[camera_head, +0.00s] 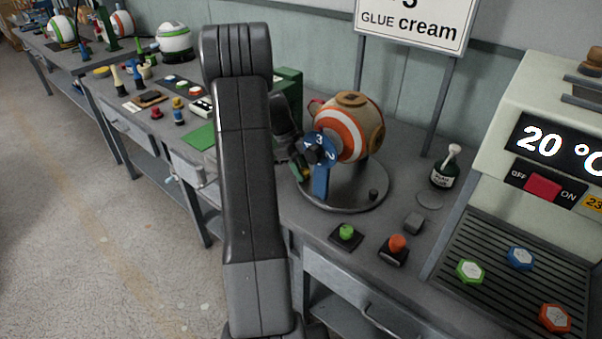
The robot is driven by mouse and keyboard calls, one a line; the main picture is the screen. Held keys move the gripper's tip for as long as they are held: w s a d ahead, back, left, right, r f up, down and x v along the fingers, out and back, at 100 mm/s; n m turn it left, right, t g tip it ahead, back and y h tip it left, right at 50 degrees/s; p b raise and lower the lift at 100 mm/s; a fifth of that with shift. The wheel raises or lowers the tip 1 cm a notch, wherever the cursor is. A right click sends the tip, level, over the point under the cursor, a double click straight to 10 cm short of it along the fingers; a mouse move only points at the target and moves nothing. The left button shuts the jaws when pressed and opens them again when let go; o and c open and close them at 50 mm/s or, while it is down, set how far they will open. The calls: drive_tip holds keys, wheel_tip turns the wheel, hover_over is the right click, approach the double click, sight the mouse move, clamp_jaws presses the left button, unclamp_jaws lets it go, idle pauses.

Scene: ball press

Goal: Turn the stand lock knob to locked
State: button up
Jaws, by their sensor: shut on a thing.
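The ball stand is a round grey base (357,193) with a blue upright (321,183) on its left side. A ball with orange, white and tan panels (352,125) is mounted on it. A blue dial with white numbers (331,146) sits at the upright's top. My gripper (304,160) is at the stand's left side, by the dial, and is partly hidden behind my arm. It appears shut on the stand lock knob, which is mostly covered by the fingers. A small yellow-green part (303,174) shows just below the fingers. The knob's setting cannot be read.
A green button (346,232) and an orange button (397,243) stand in front. A green box (289,85) is behind my arm.

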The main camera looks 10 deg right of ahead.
drive_tip(key=shift+m, duration=0.3)
drive_tip(key=o, duration=1)
drive_tip(key=v, duration=1.3)
drive_tip(key=shift+w+d+r, duration=0.1)
drive_tip(key=shift+w+r, duration=0.05)
drive_tip(key=shift+r, duration=0.3)
drive_tip(key=x, duration=1.4)
drive_tip(key=shift+a, duration=0.2)
